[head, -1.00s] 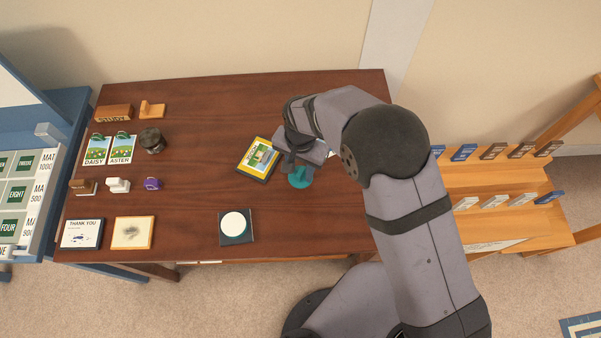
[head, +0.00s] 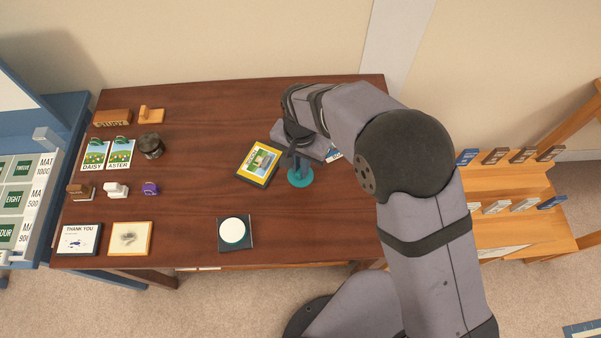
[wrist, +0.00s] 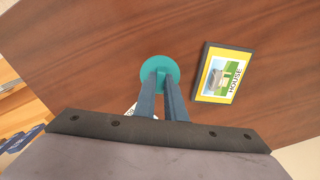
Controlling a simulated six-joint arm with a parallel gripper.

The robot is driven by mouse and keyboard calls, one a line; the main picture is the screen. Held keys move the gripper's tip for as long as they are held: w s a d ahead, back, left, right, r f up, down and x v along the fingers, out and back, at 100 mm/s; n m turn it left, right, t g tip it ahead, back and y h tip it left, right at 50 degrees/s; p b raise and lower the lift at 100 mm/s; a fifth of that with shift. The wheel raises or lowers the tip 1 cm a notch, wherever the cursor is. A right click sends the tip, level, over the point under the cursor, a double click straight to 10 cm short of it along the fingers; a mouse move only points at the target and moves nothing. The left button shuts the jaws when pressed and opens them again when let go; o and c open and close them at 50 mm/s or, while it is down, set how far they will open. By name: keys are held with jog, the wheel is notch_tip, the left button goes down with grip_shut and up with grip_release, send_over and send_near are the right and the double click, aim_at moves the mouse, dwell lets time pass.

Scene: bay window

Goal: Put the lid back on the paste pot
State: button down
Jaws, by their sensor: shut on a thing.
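The teal round lid (head: 300,177) is at the right part of the table, beside the yellow-bordered card. My gripper (head: 299,163) is above it, shut on it. In the wrist view the lid (wrist: 160,73) shows at the tips of the two close fingers (wrist: 162,84). I cannot tell whether it touches the table or is just above it. The paste pot (head: 235,230) shows a round white top with a thin teal rim. It stands uncovered on a dark square mat (head: 249,246) at the table's front edge, left of and nearer than my gripper.
The yellow-bordered HOUSE card (head: 258,164) lies close left of the lid. A dark jar (head: 151,145), seed packets (head: 121,153), stamps and a purple item (head: 150,188) stand farther left. The table (head: 200,180) is bare between them and the pot.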

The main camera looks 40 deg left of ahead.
notch_tip(320, 180, up, 6)
jog(key=shift+f+b, duration=0.15)
jog(key=shift+b, duration=0.35)
jog(key=s+a+n+b, duration=0.1)
jog(key=s+n+b, duration=0.1)
jog(key=s, duration=0.9)
jog(key=s+a+r+n+b, duration=0.1)
jog(key=s+n+b, duration=0.2)
jog(key=s, duration=0.8)
jog(key=shift+s+a+n, duration=0.15)
jog(key=shift+a+n, duration=0.2)
jog(key=shift+n, duration=0.75)
jog(key=shift+f+b, duration=0.2)
jog(key=shift+b, duration=0.2)
notch_tip(320, 180, down, 4)
jog(key=b, duration=0.4)
jog(key=shift+f+b, duration=0.45)
jog(key=shift+f, duration=0.6)
jog(key=shift+r+p, duration=0.1)
jog(key=shift+p, duration=0.55)
jog(key=shift+f+p, duration=0.25)
jog(key=shift+p, duration=0.25)
